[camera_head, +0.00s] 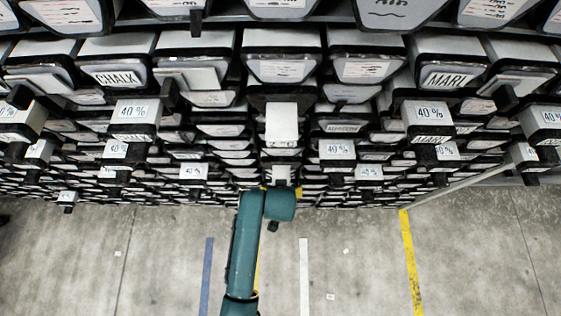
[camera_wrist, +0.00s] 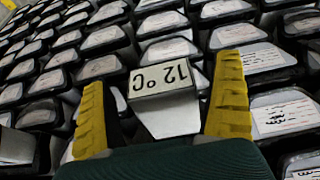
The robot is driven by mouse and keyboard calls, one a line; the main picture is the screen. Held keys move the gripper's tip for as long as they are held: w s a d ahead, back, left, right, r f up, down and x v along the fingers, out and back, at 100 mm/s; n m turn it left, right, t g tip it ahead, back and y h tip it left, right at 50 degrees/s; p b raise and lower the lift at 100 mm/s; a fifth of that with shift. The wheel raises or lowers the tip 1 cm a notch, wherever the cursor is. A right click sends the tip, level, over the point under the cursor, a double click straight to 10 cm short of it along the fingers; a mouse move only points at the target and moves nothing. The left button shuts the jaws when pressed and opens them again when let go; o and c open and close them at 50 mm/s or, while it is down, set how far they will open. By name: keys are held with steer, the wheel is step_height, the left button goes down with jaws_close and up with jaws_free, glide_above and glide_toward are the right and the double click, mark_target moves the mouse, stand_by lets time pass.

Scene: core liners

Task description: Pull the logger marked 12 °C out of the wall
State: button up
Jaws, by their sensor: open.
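The logger marked 12 °C (camera_wrist: 162,82) sticks out of the wall in the wrist view, a pale block with a white label that reads upside down. My gripper (camera_wrist: 160,88) is open, with one yellow finger on each side of the logger. A gap shows between each finger and the logger, so I see no grip on it. In the head view my gripper (camera_head: 281,192) is low at the centre of the wall, at a small pale block (camera_head: 281,173) whose label I cannot read there.
The wall holds dense rows of boxed liners (camera_head: 284,68) with dark rims. Several other blocks marked 40 % (camera_head: 130,112) jut out to the left and right, and a larger pale block (camera_head: 281,125) juts out above my gripper. The concrete floor (camera_head: 350,270) below is mostly clear.

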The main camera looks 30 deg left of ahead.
steer(key=c, duration=1.3)
steer(key=shift+r, duration=0.1)
steer(key=shift+c, duration=0.3)
steer(key=shift+p, duration=0.4)
steer(key=s+d+p, duration=0.4)
steer(key=s+p, duration=0.1)
steer(key=s, duration=0.2)
steer(key=shift+p, duration=0.35)
